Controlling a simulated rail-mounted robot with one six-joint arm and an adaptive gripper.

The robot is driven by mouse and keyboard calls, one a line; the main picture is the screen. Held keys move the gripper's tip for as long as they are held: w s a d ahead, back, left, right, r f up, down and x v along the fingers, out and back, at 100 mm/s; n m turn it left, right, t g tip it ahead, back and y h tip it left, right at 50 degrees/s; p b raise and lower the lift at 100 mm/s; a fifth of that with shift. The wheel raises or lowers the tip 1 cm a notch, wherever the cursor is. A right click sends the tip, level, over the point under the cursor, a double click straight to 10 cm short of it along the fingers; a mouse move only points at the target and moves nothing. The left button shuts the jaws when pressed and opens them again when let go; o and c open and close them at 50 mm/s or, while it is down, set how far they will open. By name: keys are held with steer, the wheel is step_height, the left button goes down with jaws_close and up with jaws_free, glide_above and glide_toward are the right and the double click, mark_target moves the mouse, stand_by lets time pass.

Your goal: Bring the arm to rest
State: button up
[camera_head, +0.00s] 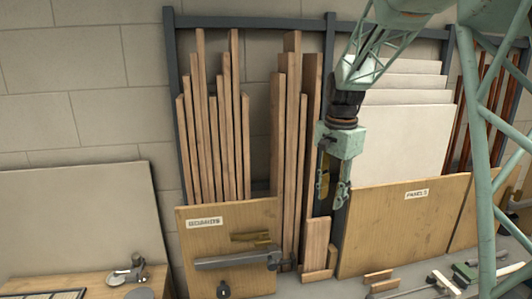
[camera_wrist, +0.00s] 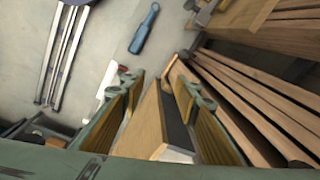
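My gripper (camera_head: 332,196) hangs fingers down in front of the timber rack in the head view, left of the panel section. Its two fingers are apart, and I see nothing held between them there. In the wrist view my gripper (camera_wrist: 163,82) shows two green fingers with yellowish inner pads, spread apart. A wooden piece with a dark top (camera_wrist: 160,125) appears between the fingers in that view. It looks to lie beyond them, though its exact distance is hard to tell.
Upright timber lengths (camera_head: 215,125) stand in the rack behind a wooden front board (camera_head: 195,245). Pale panels (camera_head: 405,135) stand to the right behind another board (camera_head: 390,235). A bench (camera_head: 88,285) is at lower left. Tools, including a blue-handled one (camera_wrist: 144,30), lie below.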

steer(key=s+r+n+t+b, duration=0.1)
steer(key=s+r+n+b, duration=0.2)
steer(key=s, duration=0.8)
steer(key=s+r+n, duration=0.2)
steer(key=s+r, duration=0.4)
steer(key=s, duration=0.6)
steer(key=s+f+n+t+b, duration=0.1)
steer(key=s+f+n, duration=0.2)
steer(key=s, duration=1)
steer(key=s+f+n+b, duration=0.2)
steer(key=s+f+n, duration=0.1)
steer(key=s, duration=1)
steer(key=shift+d+t+b, duration=0.3)
steer(key=shift+d+t, duration=0.05)
steer(key=shift+t, duration=0.05)
steer(key=shift+r, duration=0.1)
